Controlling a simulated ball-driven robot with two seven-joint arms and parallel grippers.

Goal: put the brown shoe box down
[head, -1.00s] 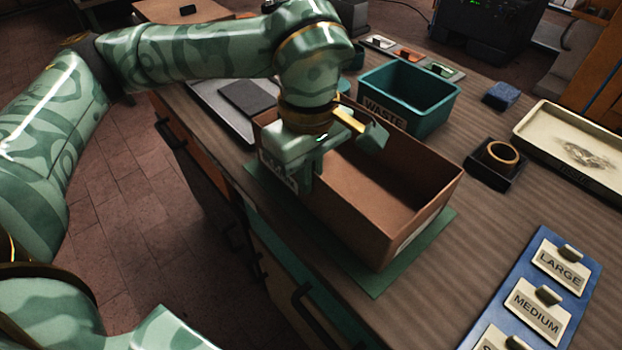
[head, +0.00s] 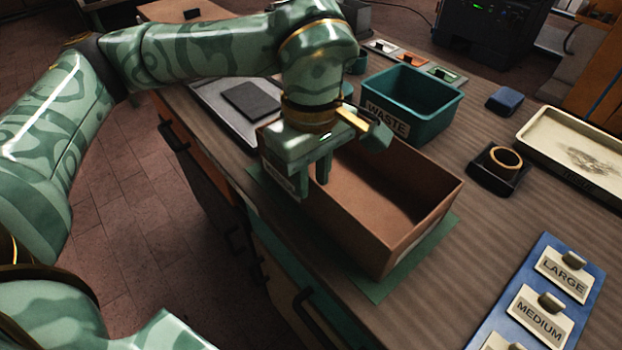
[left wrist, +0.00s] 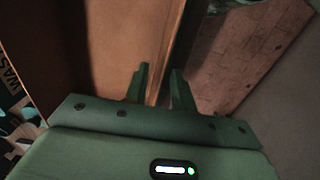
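The brown shoe box (head: 405,235) is open-topped and empty where I can see in. It sits upright on the green mat (head: 440,237) at the table's near edge, with no clear gap beneath it. My left gripper (head: 312,178) is at the box's left end wall, pointing down. In the left wrist view the gripper (left wrist: 160,80) is open, with one finger inside the box and the other outside. The top edge of the box wall (left wrist: 167,58) runs between the fingers, with a gap showing. The gripper hides part of that end. My right gripper is not in view.
A teal WASTE bin (head: 440,105) stands just behind the box. A grey tray with a dark pad (head: 250,98) lies to the left. A black holder with a ring (head: 503,160), a cream tray (head: 580,150) and a blue label board (head: 585,262) are to the right.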

